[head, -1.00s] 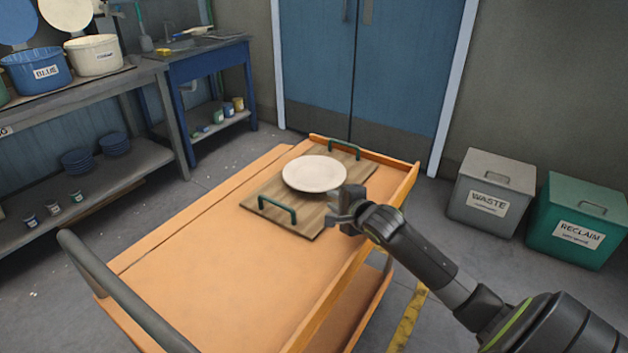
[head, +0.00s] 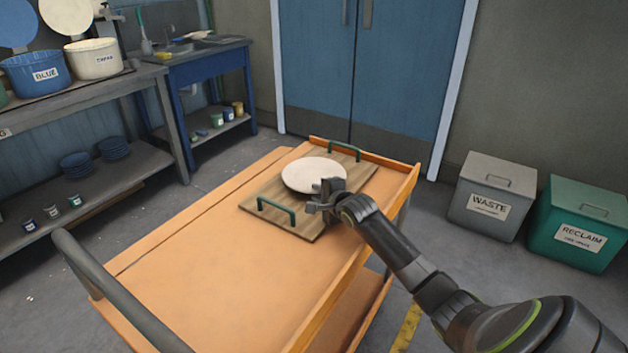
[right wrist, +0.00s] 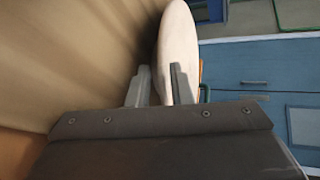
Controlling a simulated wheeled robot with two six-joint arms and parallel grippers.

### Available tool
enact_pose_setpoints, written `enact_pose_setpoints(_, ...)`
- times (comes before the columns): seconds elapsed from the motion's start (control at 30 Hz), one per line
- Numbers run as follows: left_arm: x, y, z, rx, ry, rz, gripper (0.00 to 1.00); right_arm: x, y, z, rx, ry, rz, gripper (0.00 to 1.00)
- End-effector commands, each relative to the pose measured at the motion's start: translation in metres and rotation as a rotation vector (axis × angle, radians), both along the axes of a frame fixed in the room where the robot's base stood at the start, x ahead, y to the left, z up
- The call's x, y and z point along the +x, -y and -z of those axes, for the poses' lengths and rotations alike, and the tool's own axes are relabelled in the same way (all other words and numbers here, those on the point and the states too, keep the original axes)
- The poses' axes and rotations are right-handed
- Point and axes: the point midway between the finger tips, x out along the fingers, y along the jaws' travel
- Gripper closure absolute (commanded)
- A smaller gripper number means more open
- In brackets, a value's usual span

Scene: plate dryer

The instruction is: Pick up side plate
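The side plate (head: 310,173), round and cream-white, lies flat on a wooden tray with green handles (head: 290,222), on an orange cart. My right gripper (head: 318,196) is at the plate's near right rim in the head view and hides a little of it. In the right wrist view the plate (right wrist: 177,40) rises between and beyond my two grey fingers (right wrist: 160,85). The fingers are apart, with a gap between the left finger and the plate. The right finger overlaps the plate. Whether either finger touches it I cannot tell. My left gripper is not in view.
The orange cart (head: 210,270) has a raised right edge and a grey push bar (head: 110,290). Its near surface is bare. A grey waste bin (head: 490,200) and a green reclaim bin (head: 575,228) stand right. Shelving with pots (head: 95,58) stands left.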

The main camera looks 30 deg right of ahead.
Motion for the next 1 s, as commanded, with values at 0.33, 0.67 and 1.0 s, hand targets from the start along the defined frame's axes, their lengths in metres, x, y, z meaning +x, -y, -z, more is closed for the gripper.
enact_pose_setpoints(0.33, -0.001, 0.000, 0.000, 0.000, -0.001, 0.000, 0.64, 0.000, 0.000, 0.000, 0.000, 0.000, 0.000, 1.00)
enact_pose_setpoints(0.67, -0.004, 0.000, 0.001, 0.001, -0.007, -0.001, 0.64, 0.000, 0.000, -0.002, -0.002, 0.004, -0.001, 1.00)
enact_pose_setpoints(1.0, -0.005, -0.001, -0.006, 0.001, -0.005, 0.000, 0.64, 0.001, 0.000, -0.047, -0.006, 0.010, -0.003, 1.00)
